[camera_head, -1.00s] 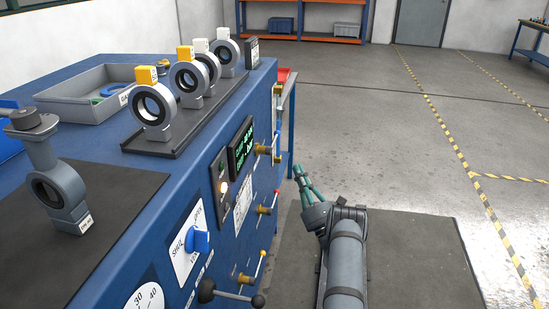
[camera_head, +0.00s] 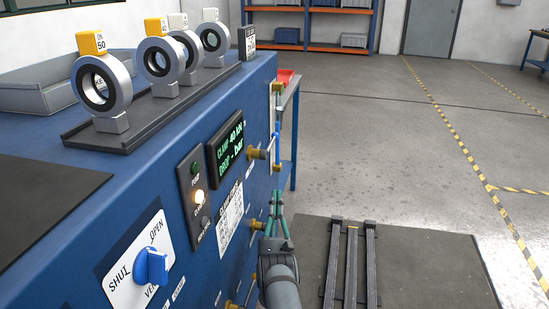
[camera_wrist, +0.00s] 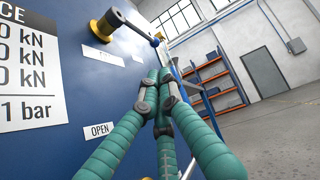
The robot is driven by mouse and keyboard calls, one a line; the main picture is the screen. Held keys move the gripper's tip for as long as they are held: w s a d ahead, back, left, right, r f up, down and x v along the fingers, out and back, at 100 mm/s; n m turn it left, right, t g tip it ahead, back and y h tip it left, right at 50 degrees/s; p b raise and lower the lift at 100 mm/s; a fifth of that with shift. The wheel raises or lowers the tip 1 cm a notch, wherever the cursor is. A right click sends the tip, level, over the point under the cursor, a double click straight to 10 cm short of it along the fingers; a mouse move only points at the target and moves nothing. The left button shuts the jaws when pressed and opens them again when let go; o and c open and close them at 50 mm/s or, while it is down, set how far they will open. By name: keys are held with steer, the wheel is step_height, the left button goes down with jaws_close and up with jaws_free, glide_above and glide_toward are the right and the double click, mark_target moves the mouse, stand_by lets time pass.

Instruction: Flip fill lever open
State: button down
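Several levers with brass hubs stick out of the blue bench's front panel. In the head view the upper lever (camera_head: 262,153) has a dark rod. Its neighbourhood shows in the wrist view as a brass-hubbed dark rod (camera_wrist: 125,26) with a blue tip. I cannot read which lever is the fill one. An "OPEN" label (camera_wrist: 99,130) is on the panel below that rod. My gripper (camera_head: 274,194) has teal fingers pointing up beside the panel, below the upper lever. In the wrist view its fingertips (camera_wrist: 158,78) are together, with nothing visible between them, below and apart from the blue tip.
A blue SHUT/OPEN knob (camera_head: 151,266) and a green-lettered display (camera_head: 230,147) are on the panel. Ring valves stand on a dark rack (camera_head: 120,137) on the bench top.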

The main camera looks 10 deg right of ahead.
mark_target(270, 145)
steer(key=s+a+r+b+x, duration=0.1)
steer(key=a+r+b+x, duration=0.1)
steer(key=x, duration=1)
steer(key=shift+d+r, duration=0.25)
steer(key=shift+d, duration=0.25)
